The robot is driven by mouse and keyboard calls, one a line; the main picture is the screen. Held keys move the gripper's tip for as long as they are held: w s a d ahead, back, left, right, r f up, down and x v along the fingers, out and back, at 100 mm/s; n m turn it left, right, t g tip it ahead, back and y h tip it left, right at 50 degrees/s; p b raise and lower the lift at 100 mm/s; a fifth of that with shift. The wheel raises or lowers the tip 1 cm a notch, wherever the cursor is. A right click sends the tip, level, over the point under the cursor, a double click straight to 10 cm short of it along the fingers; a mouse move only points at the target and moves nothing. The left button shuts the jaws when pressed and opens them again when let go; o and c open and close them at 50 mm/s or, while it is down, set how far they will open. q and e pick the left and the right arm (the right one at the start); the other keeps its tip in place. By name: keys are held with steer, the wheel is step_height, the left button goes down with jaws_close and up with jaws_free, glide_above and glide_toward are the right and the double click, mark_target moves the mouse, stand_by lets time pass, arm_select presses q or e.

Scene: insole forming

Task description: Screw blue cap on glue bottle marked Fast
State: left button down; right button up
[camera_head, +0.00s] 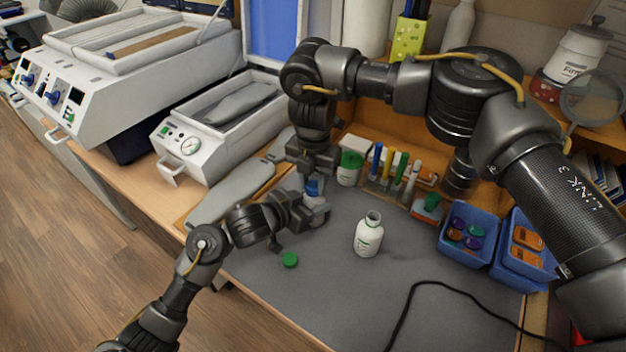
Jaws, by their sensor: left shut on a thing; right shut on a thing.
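A white glue bottle (317,210) stands at the left of the grey mat, partly hidden by my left gripper (303,217), which is shut on it from the left. The blue cap (313,187) is at the top of this bottle. My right gripper (312,177) points down from above and is shut on the cap. I cannot tell whether the cap is threaded on or only resting there. A second white bottle (369,236) stands upright and uncapped to the right. A green cap (289,260) lies on the mat in front. I cannot read the labels.
A green-lidded jar (349,169) and a rack of markers (389,188) stand behind. Blue bins (469,234) are at the right. A black cable (412,300) crosses the grey mat (330,300). Grey insole-shaped pieces (230,197) lie at the left. The mat's front middle is clear.

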steer(key=m, duration=1.1)
steer(key=o, duration=1.2)
steer(key=shift+r, duration=0.1)
step_height(320, 180, up, 12)
steer(key=shift+f, duration=0.1)
